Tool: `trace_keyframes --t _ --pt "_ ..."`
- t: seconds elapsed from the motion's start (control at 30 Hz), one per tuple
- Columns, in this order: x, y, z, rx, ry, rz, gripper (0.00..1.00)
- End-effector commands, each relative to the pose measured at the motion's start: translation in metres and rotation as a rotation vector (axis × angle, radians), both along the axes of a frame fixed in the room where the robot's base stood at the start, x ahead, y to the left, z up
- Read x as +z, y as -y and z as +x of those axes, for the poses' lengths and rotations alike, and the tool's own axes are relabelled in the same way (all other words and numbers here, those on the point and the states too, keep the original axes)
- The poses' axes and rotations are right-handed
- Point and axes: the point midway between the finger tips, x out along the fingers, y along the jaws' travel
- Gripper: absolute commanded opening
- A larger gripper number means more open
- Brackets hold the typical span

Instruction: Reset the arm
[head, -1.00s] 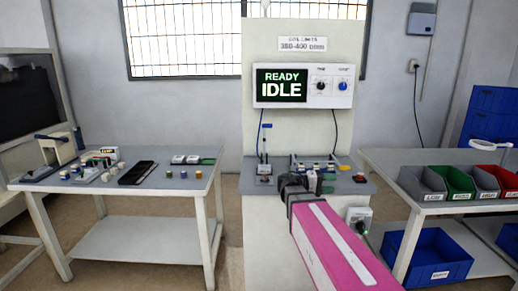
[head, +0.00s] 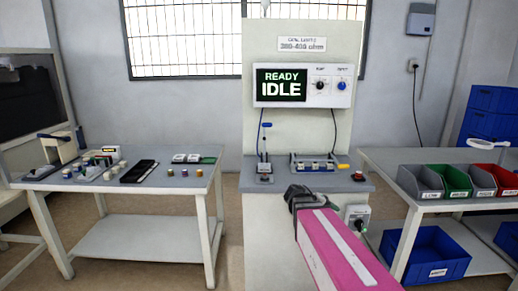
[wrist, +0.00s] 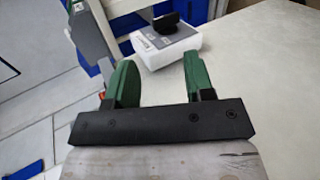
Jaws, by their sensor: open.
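My gripper shows in the wrist view (wrist: 157,82) with its two green fingers apart and nothing between them. Beyond the fingertips, a white and grey box with a black part on top (wrist: 168,42) stands on a pale surface. In the head view my pink arm reaches up from the lower right, and its dark wrist end (head: 300,197) is in front of the test station. The fingers themselves cannot be made out there.
The station's screen (head: 281,84) reads READY IDLE. A fixture (head: 318,165) sits on its ledge, with a red button (head: 358,176) to the right. The left table (head: 130,187) holds several small parts. Bins (head: 420,183) stand on the right table above a blue crate (head: 428,255).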

Motion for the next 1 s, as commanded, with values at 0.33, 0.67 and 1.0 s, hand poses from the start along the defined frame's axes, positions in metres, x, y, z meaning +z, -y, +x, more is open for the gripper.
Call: trace_keyframes --t 0.33,0.67,1.0 --pt "-0.108 -0.046 -0.052 -0.008 -0.032 0.635 0.48" --pt "-0.142 -0.093 -0.073 -0.052 0.035 1.023 0.48" --pt "-0.143 -0.097 -0.073 -0.056 0.044 1.057 0.48"
